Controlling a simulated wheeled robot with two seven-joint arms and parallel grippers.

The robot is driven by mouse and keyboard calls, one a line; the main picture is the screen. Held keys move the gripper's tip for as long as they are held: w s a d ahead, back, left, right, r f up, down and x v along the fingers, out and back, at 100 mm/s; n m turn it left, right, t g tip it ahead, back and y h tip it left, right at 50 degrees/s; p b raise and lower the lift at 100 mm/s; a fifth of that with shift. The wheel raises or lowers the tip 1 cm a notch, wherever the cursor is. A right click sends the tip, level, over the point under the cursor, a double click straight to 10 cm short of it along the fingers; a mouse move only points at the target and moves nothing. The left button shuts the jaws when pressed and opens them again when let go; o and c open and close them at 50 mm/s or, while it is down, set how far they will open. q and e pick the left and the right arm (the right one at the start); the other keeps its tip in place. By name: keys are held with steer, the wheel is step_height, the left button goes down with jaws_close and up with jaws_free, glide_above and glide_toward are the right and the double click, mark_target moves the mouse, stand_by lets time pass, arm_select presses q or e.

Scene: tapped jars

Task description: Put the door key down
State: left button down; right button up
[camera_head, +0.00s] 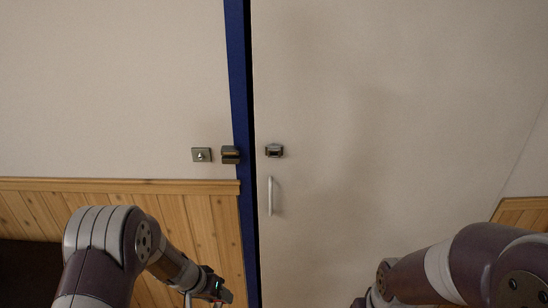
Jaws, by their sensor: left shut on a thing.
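My left gripper (222,294) is low in the view, just left of the door's edge and in front of the wood panelling. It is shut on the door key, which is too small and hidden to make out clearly. My right arm comes in from the lower right, and its gripper is cut off by the bottom edge.
A pale door (370,130) stands ahead with a white handle (270,196) and a lock (274,150). A blue frame (239,90) runs along its left side, bearing a metal latch piece (230,155). A small plate (201,155) is on the wall above the wood panelling (200,212).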

arm_select(q)
steer(key=shift+n+t, duration=0.3)
steer(key=shift+n, duration=0.4)
steer(key=a, duration=0.4)
steer(key=shift+s+a+f, duration=0.15)
steer(key=shift+s+f, duration=0.1)
steer(key=shift+s, duration=0.1)
